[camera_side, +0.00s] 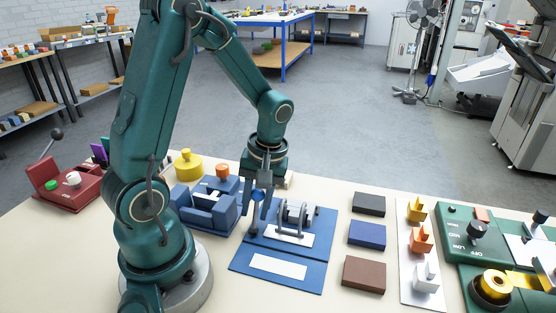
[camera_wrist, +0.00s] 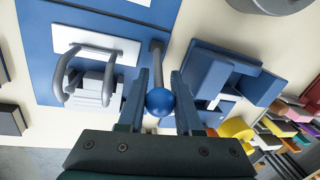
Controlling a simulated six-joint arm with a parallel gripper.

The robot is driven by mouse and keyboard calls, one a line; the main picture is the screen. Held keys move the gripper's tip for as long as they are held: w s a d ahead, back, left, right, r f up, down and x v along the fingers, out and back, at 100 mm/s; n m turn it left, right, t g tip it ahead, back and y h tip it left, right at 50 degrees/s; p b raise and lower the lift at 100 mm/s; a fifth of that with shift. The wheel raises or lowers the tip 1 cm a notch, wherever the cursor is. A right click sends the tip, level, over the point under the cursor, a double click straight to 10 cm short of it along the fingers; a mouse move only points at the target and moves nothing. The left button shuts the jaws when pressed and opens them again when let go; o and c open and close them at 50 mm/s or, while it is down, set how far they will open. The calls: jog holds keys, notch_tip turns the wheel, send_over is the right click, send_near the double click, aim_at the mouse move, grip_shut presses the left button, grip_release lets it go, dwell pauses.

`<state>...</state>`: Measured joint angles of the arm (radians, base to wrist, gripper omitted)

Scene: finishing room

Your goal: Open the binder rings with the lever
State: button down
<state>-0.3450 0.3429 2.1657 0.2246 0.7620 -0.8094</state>
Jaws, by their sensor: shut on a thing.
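A blue binder board (camera_side: 262,290) lies on the table with a grey ring mechanism (camera_side: 297,215) on it. The mechanism's dark rings (camera_wrist: 70,80) curve beside a light ribbed block in the wrist view; I cannot tell whether their ends meet. A grey lever (camera_side: 252,227) with a blue ball knob (camera_side: 256,197) rises at the mechanism's left side. My gripper (camera_side: 259,190) points down over the lever, its fingers shut on the knob. The knob also shows between the fingers in the wrist view (camera_wrist: 160,102).
A blue block fixture (camera_side: 205,212) stands close to the left of the board. Black, blue and brown blocks (camera_side: 364,275) lie to the right, beside a white strip with coloured clips (camera_side: 420,240). A green panel (camera_side: 455,235) is farther right.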

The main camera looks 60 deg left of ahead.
aim_at(250, 229)
jog(key=shift+r+y, duration=0.15)
jog(key=shift+y, duration=0.15)
dwell(0.6)
jog(key=shift+s+d+r+t+y, duration=0.2)
jog(key=shift+s+d+t+y, duration=0.1)
jog(key=shift+t+y, duration=0.45)
jog(key=shift+s+d+r+t+y, duration=0.25)
jog(key=shift+t+y, duration=0.3)
jog(key=shift+t, duration=0.3)
jog(key=shift+s+d+n+t+y, duration=0.2)
jog(key=shift+s+d+t+y, duration=0.1)
jog(key=shift+t+y, duration=0.35)
jog(key=shift+s+d+n+t+y, duration=0.2)
jog(key=shift+d+t+y, duration=0.1)
jog(key=shift+t+y, duration=0.3)
jog(key=shift+s+d+y, duration=0.1)
jog(key=shift+y, duration=0.25)
jog(key=c, duration=0.9)
grip_release()
jog(key=shift+o, duration=0.2)
jog(key=shift+v, duration=2.55)
